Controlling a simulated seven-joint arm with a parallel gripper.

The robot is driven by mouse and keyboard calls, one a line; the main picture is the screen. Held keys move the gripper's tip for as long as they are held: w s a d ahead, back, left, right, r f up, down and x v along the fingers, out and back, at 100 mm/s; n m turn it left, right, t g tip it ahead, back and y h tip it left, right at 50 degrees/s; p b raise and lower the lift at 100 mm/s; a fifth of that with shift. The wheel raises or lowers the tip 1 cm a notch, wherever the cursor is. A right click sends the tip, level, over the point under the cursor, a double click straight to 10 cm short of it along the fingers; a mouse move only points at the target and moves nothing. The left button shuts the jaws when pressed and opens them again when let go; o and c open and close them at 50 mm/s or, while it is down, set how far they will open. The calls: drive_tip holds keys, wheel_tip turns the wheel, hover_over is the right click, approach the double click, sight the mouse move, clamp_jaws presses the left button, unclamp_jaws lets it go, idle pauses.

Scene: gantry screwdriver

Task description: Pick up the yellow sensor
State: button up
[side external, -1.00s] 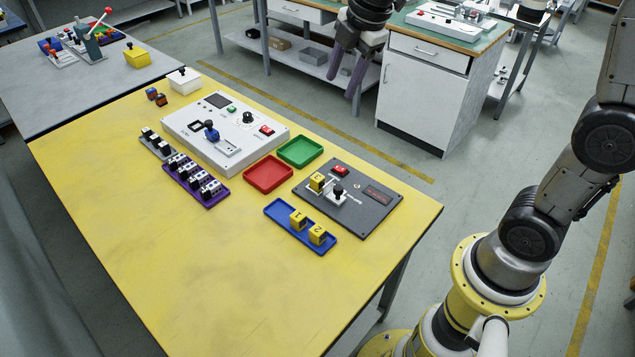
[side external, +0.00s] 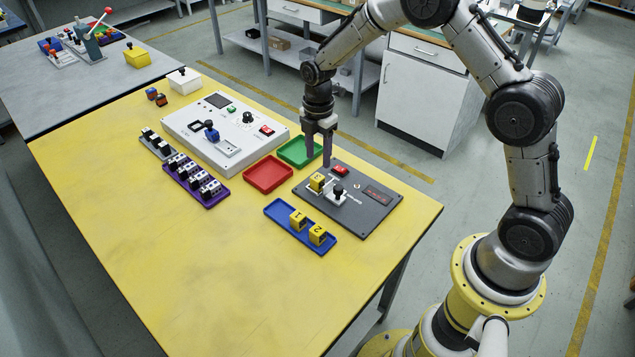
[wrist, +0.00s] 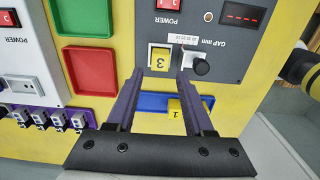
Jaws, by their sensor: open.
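Three yellow blocks show. One, marked 3 in the wrist view (wrist: 159,60), sits in a white holder on the dark grey gap panel (side external: 370,209); it also shows in the side view (side external: 317,182). Two more, marked 1 (side external: 298,219) and 2 (side external: 318,235), stand in the blue tray (side external: 277,212). My gripper (side external: 318,160) is open and empty, pointing down above the back left part of the grey panel. In the wrist view the block marked 3 appears between the two fingertips (wrist: 160,72), with the fingers apart from it.
A black knob (side external: 338,190) stands beside the block on the panel. A red tray (side external: 268,175) and a green tray (side external: 300,152) lie to the left. Farther left are a white console (side external: 187,135) and a purple rack (side external: 185,177). The front of the yellow table is clear.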

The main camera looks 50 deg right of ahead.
sight(318, 176)
drive_tip(key=shift+f, duration=3.4)
clamp_jaws()
